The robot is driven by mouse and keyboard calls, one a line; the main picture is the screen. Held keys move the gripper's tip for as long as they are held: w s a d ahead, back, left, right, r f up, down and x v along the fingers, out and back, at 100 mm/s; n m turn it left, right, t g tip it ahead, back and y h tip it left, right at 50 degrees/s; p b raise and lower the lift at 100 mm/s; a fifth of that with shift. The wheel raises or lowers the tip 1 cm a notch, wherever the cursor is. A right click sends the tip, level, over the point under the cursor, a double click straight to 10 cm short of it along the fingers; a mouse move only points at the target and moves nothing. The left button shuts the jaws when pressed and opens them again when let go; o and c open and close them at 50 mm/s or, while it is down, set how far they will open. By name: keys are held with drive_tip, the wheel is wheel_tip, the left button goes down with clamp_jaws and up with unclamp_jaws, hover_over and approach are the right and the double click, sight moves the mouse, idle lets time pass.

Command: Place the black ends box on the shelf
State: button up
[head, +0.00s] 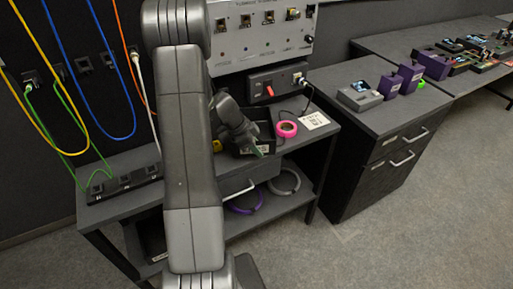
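A black open-topped box (264,131), which looks like the ends box, stands on the dark workbench top (318,131). A small white label shows low on its front. My gripper (247,143) is at the box, in front of its left part. My arm hides much of the bench to the left, and the fingers are too small and dark to tell open from shut. A small green tip shows by the gripper; I cannot tell what it belongs to. The lower shelf (262,222) under the bench holds a purple cable coil (245,200) and a grey cable coil (284,182).
A pink tape roll (287,129) and a white printed card (314,120) lie right of the box. A test panel (262,40) stands behind. A drawer cabinet (375,150) with devices is at right. Cables hang at left above a black socket strip (124,184). Floor is clear at front right.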

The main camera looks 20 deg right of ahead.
drive_tip(key=shift+r+p, duration=0.25)
drive_tip(key=shift+p, duration=0.15)
drive_tip(key=b+v, duration=0.2)
drive_tip(key=v, duration=0.9)
drive_tip(key=shift+w+a+r, duration=0.1)
drive_tip(key=shift+a+r, duration=0.1)
drive_tip(key=shift+r, duration=0.15)
